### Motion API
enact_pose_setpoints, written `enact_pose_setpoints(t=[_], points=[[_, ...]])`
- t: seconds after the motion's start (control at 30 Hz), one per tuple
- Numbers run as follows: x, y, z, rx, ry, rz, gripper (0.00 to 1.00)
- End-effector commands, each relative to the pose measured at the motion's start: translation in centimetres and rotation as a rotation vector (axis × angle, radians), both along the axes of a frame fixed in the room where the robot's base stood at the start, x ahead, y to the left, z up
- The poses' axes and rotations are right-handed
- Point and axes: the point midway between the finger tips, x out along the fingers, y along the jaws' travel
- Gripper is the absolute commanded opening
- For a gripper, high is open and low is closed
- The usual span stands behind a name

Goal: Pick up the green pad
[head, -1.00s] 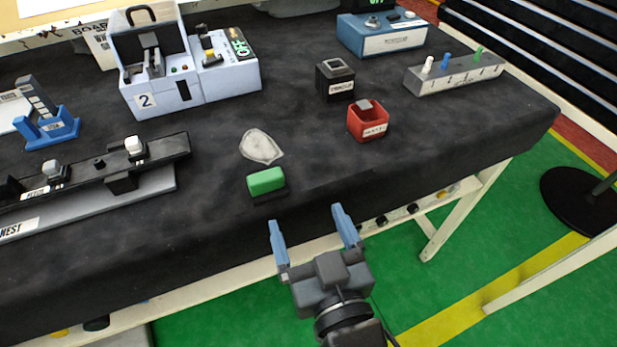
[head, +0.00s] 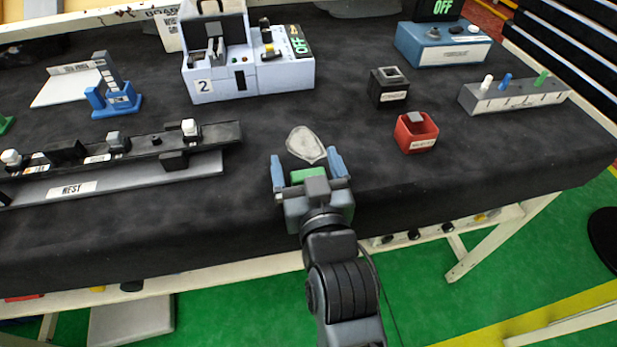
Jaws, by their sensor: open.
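The green pad (head: 309,174) lies near the front edge of the black table. In the head view it shows between the two blue fingers of my gripper (head: 306,166), and the gripper body hides its near part. My gripper is open, with one finger to the left of the pad and one to the right. I cannot tell how high the fingertips are above the table or whether they touch the pad.
A grey shield-shaped plate (head: 306,144) lies just behind the pad. A red box (head: 415,132) and a black box (head: 388,87) stand to the right. A black rail (head: 150,145) with clips lies left. A blue-grey machine (head: 250,75) stands behind. The table between is clear.

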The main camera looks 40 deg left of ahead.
Motion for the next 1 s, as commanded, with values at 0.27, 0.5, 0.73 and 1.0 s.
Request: enact_pose_setpoints(t=[0.27,0.5,0.73,1.0], points=[[0.03,0.02,0.0,0.001,-0.001,0.0,0.83],[0.02,0.01,0.0,0.0,0.0,0.0,0.6],[0.01,0.0,0.01,0.001,-0.001,0.0,0.38],[0.02,0.0,0.07,0.001,-0.001,0.0,0.33]])
